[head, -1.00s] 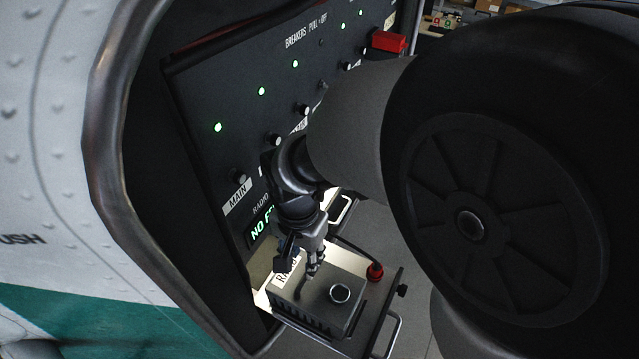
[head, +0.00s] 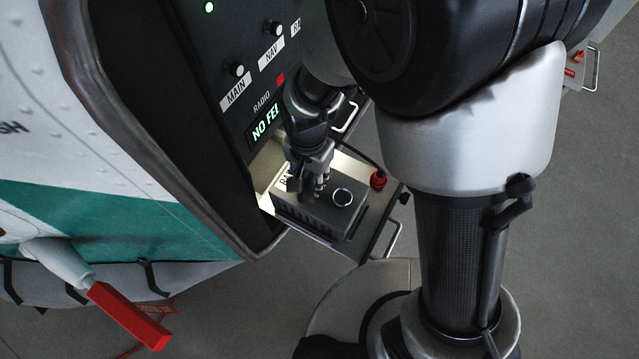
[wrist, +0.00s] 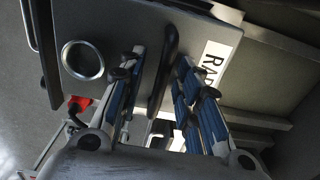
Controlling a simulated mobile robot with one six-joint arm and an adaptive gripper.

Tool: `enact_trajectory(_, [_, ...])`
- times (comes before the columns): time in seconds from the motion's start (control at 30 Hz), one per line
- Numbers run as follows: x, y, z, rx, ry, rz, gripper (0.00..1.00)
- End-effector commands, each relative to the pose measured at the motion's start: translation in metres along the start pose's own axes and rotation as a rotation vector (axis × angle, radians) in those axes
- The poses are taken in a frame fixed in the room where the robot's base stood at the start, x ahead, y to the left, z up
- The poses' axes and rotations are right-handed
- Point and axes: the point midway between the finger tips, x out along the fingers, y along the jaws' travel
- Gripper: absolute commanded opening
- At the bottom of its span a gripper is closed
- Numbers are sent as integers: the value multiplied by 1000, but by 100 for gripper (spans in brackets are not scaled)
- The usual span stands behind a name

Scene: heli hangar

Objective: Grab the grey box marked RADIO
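The grey box (head: 320,213) sits on a pulled-out tray (head: 378,222) below the panel in the head view. It has a round metal ring and a white label, of which only the first letters show; the label reads "RA" in the wrist view (wrist: 218,62). A black bar handle (wrist: 168,60) stands on the box top (wrist: 112,30). My gripper (head: 318,192) is down at the box top. In the wrist view my gripper (wrist: 160,62) has its blue-padded fingers apart, one on each side of the handle. Contact with the handle cannot be told.
A dark panel with knobs and a lit green display (head: 265,122) rises behind the box. A red plug (head: 378,179) with a black cable sits beside it on the tray. A metal tray handle (head: 393,240) sticks out in front. A red-tipped bar (head: 128,315) juts out lower left.

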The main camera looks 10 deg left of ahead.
Motion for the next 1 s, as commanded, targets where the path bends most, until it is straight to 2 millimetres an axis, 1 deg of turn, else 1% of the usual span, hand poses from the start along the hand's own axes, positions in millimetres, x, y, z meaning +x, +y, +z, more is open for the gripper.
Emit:
enact_trajectory(0.07, [0,0,0,0,0,0,27])
enact_trajectory(0.47, [0,0,0,0,0,0,1])
enact_trajectory(1.0, [0,0,0,0,0,0,0])
